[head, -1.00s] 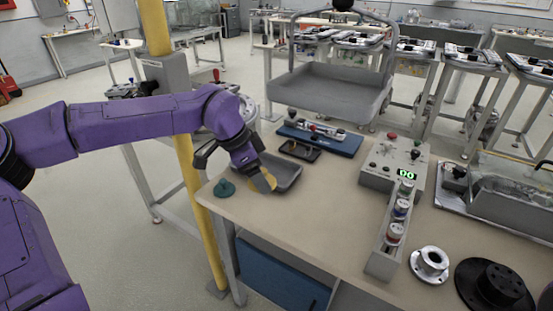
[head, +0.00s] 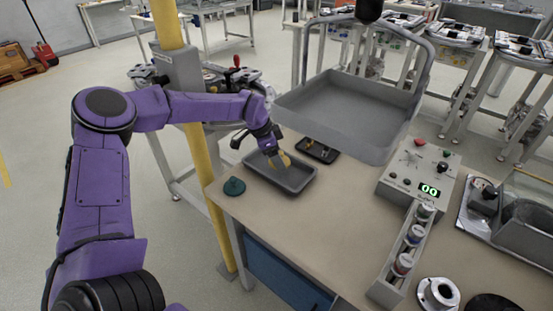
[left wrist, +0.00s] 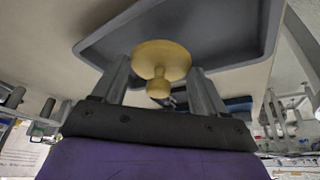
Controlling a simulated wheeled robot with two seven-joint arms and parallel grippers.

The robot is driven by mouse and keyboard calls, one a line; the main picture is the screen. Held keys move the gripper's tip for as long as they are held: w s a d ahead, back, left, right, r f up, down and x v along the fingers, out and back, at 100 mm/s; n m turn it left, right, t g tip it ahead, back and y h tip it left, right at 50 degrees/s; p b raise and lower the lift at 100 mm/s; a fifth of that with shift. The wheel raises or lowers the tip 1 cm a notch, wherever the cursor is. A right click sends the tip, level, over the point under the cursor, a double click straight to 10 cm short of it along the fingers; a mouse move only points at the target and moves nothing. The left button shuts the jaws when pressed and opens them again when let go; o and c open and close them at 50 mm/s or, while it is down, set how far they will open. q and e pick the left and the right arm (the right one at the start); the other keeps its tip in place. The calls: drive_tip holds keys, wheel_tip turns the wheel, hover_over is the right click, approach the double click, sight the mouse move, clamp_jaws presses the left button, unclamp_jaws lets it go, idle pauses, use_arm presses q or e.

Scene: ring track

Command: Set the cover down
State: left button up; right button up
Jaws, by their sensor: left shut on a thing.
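My left gripper (head: 279,158) is shut on a yellow round cover (head: 286,160) with a small knob. It is over the shallow dark grey tray (head: 300,186) on the table's far left part. In the left wrist view the yellow cover (left wrist: 162,58) shows as a disc, its knob between the two fingers (left wrist: 160,92), with the tray (left wrist: 255,52) beyond it. I cannot tell whether the cover touches the tray. A dark green round piece (head: 234,186) lies on the table just left of the tray. My right gripper is not in view.
A small black tray (head: 317,151) sits behind the grey one. A large grey pan (head: 345,112) with a tube handle overhangs the table's far side. The control box (head: 418,183) stands right. The yellow post (head: 200,150) is left of the table. The table's middle (head: 300,225) is clear.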

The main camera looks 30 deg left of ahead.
use_arm(q)
drive_tip(key=f, duration=0.4)
drive_tip(key=shift+w+a, duration=0.25)
drive_tip(key=shift+a, duration=0.05)
drive_tip(key=o, duration=1)
drive_tip(key=shift+o, duration=0.2)
drive_tip(key=shift+r+p, duration=0.1)
drive_tip(key=shift+p, duration=0.2)
drive_tip(key=b+v, duration=0.1)
drive_tip(key=v, duration=1.1)
